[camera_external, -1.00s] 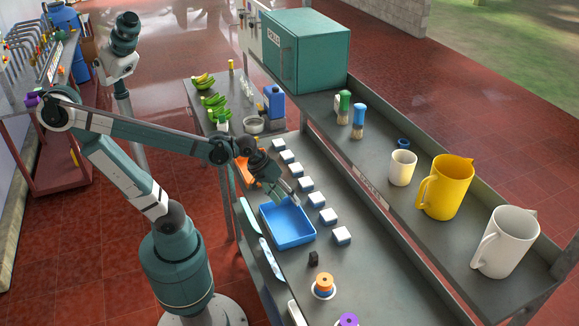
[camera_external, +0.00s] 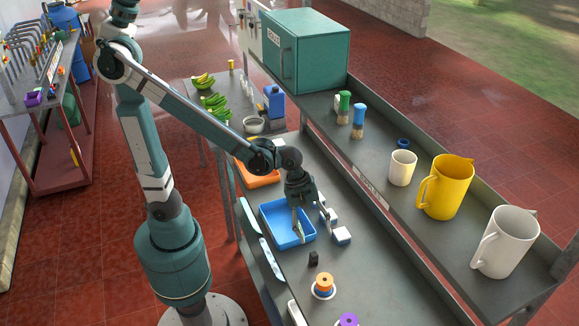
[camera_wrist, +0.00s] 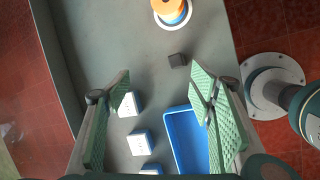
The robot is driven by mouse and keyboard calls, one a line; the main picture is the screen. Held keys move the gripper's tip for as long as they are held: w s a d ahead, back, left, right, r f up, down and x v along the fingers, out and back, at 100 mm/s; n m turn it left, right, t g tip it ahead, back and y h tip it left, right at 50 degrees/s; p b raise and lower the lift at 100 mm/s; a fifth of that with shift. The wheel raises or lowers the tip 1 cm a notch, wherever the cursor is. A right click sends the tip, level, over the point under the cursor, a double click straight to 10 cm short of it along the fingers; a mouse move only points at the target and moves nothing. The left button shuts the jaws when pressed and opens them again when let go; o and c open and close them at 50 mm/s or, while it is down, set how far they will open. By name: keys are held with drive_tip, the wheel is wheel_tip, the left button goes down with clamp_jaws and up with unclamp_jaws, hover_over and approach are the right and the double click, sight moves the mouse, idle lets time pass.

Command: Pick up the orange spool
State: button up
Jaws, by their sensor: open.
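The orange spool (camera_external: 324,281) stands upright on a white and blue round base near the front of the grey bench. In the wrist view the spool (camera_wrist: 169,10) is at the top, partly cut off by the frame edge. My gripper (camera_external: 313,222) is open and empty, pointing down over the right side of the blue tray (camera_external: 268,214). In the wrist view its green-padded fingers (camera_wrist: 166,85) are wide apart. The spool lies beyond the fingertips, not between them.
A small dark block (camera_external: 313,258) stands between tray and spool. White-topped blocks (camera_external: 341,235) line the tray's right side. A purple spool (camera_external: 347,320) is at the front edge. A raised shelf with a yellow pitcher (camera_external: 446,187) runs along the right. Bench right of the orange spool is clear.

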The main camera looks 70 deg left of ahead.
sight(324, 275)
drive_tip(key=s+d+f+n+g+p, duration=0.2)
drive_tip(key=d+n+p, duration=0.1)
drive_tip(key=d, duration=0.8)
drive_tip(key=shift+s+d+n+p, duration=0.2)
drive_tip(key=shift+d+n+p, duration=0.1)
drive_tip(key=shift+n, duration=0.3)
drive_tip(key=shift+f+h, duration=0.15)
drive_tip(key=shift+h, duration=0.15)
drive_tip(key=shift+x, duration=1.2)
drive_tip(key=shift+f, duration=0.1)
drive_tip(key=shift+b+x, duration=0.45)
drive_tip(key=shift+x, duration=2.05)
drive_tip(key=c, duration=1)
